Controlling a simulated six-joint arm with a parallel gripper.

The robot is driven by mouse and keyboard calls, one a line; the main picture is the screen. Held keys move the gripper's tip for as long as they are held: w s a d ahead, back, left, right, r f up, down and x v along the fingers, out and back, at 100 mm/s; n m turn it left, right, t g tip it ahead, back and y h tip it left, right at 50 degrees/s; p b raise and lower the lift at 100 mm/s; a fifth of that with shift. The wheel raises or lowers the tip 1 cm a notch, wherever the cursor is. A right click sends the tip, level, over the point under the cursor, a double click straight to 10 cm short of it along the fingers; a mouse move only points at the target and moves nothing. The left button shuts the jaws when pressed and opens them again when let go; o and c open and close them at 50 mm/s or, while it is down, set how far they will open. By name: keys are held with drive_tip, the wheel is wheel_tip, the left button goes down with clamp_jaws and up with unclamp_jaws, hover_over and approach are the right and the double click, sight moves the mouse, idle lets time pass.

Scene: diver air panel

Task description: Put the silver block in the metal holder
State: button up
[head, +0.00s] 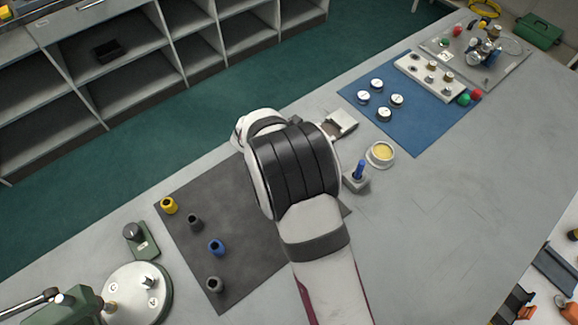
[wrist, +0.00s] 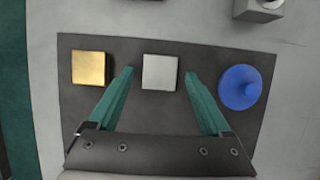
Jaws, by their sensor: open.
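My gripper (wrist: 161,76) is open, with one green finger on each side of the silver block. A gap shows on both sides, and the fingers hold nothing. How high the fingertips are above the mat is hard to tell. In the head view, my arm hides the gripper and the silver block. A pale metal piece with a dark recess (head: 342,122), perhaps the metal holder, stands just right of my wrist.
In the head view, a small stand with a blue peg (head: 358,172) and a round yellow-filled dish (head: 381,154) stand right of my arm. Several coloured cylinders stand left.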

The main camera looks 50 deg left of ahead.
drive_tip(key=v, duration=1.2)
drive_tip(key=w+d+r+m+g, duration=0.1)
drive_tip(key=w+d+r+m, duration=0.1)
drive_tip(key=w+d+m, duration=0.3)
drive_tip(key=w+d+r+m+h, duration=0.1)
drive_tip(key=d+r+m, duration=0.25)
drive_tip(key=d, duration=0.35)
drive_tip(key=w+d+r+m+g, duration=0.1)
drive_tip(key=w+d+r+m, duration=0.15)
drive_tip(key=d+m, duration=0.3)
drive_tip(key=s+d+r+m+g, duration=0.1)
drive_tip(key=d+r+m+g, duration=0.1)
drive_tip(key=d+m, duration=0.8)
drive_tip(key=s+d+m+y, duration=0.2)
drive_tip(key=s+d+m, duration=1)
drive_tip(key=m, duration=0.5)
drive_tip(key=shift+s+d+m+g+y, duration=0.15)
drive_tip(key=shift+d+m+g+y, duration=0.15)
drive_tip(key=shift+g+y, duration=0.1)
drive_tip(key=shift+f, duration=0.1)
drive_tip(key=shift+c, duration=0.3)
clamp_jaws()
